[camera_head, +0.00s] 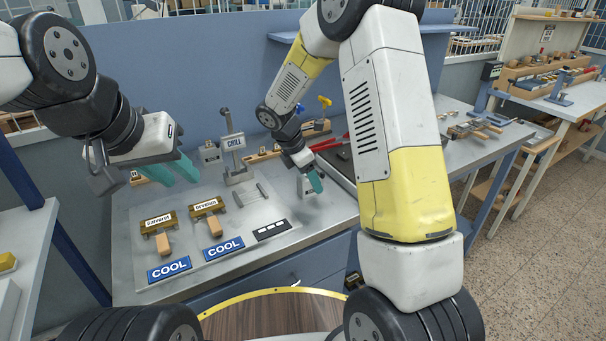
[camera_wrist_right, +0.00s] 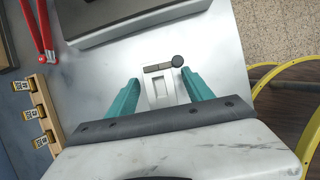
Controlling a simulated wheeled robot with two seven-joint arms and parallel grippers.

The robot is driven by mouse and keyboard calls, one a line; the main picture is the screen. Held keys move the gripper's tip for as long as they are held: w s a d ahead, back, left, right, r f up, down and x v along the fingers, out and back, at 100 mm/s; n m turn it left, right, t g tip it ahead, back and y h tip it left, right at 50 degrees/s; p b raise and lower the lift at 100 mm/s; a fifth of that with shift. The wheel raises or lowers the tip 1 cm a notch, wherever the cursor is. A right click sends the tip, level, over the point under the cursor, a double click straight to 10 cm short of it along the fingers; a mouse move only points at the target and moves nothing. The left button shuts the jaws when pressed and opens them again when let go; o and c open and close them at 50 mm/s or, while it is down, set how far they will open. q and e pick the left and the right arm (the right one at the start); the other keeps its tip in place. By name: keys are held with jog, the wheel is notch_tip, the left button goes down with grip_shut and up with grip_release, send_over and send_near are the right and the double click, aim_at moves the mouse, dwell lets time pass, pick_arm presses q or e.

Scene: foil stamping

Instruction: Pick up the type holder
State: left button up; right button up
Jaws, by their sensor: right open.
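Two brass holders with wooden handles lie on the grey plate: the left holder (camera_head: 158,221) and the right holder (camera_head: 206,207), each with a white name label. I cannot tell whether one of them is the type holder. My right gripper (camera_head: 314,182) is open, right of the plate. In the right wrist view, its teal fingers (camera_wrist_right: 166,100) stand on either side of a small pale metal piece (camera_wrist_right: 158,92) with a dark round knob; contact is not clear. My left gripper (camera_head: 181,171) hangs empty above the plate's back left, its two teal fingers apart.
A stand marked CHILL (camera_head: 234,143) rises behind the grey plate (camera_head: 240,225). Blue COOL labels (camera_head: 169,269) lie along its front. A wooden rack (camera_wrist_right: 41,112) and red-handled tool (camera_wrist_right: 38,30) lie left in the wrist view. A dark slab (camera_wrist_right: 120,20) lies ahead of the fingers.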

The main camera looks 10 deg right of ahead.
grip_shut()
jog(key=shift+r, duration=0.15)
